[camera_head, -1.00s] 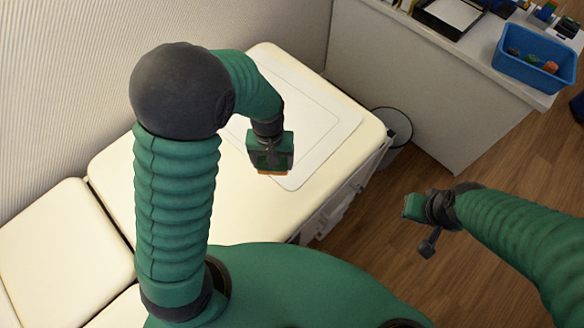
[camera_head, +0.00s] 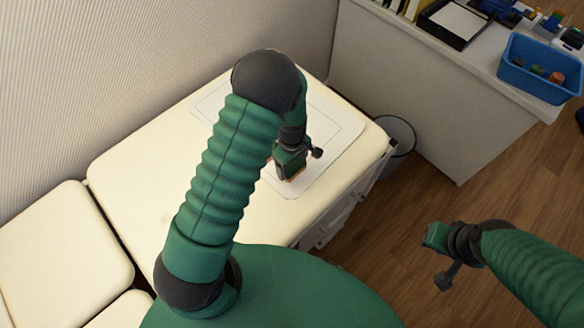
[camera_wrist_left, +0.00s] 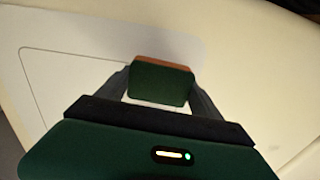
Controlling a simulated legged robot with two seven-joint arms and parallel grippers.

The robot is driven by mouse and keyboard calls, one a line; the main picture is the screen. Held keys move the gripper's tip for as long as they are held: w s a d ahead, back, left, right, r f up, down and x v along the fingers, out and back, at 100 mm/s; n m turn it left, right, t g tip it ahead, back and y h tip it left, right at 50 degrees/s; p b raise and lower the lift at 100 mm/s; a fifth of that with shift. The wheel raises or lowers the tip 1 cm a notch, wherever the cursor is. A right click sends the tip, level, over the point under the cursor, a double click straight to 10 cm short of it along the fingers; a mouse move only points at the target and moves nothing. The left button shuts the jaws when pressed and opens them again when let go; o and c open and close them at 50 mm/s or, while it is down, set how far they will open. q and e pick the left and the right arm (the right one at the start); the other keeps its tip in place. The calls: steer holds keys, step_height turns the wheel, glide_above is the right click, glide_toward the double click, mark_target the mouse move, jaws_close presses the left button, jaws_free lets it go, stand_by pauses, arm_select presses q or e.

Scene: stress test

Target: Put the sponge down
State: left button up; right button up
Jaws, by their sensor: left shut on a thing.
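The sponge (camera_wrist_left: 160,82), green with an orange-brown layer, is held between the fingers of my left gripper in the left wrist view. In the head view my left gripper (camera_head: 292,172) is over the near right part of a white mat (camera_head: 335,128) with a thin outlined rectangle. Only a sliver of orange shows under it there. The gripper is shut on the sponge. I cannot tell whether the sponge touches the mat. My right gripper (camera_head: 437,238) is away to the right, above the floor; its jaws are too small to read.
The mat lies on a cream padded couch (camera_head: 130,165) along the wall. A wire bin (camera_head: 398,137) stands off its right end. A white counter (camera_head: 480,60) holds a blue bin (camera_head: 540,82) with small items and a black tray (camera_head: 455,22). Wooden floor is clear.

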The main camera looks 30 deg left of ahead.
mark_target(292, 169)
arm_select(q)
steer(key=shift+w+a+f, duration=0.1)
steer(key=shift+w+f, duration=0.15)
step_height(292, 169, down, 3)
steer(key=shift+s+r, duration=0.1)
steer(key=shift+r, duration=0.1)
steer(key=shift+f, duration=0.25)
steer(key=o, duration=1.5)
steer(key=shift+c, duration=0.2)
steer(key=shift+r, duration=0.15)
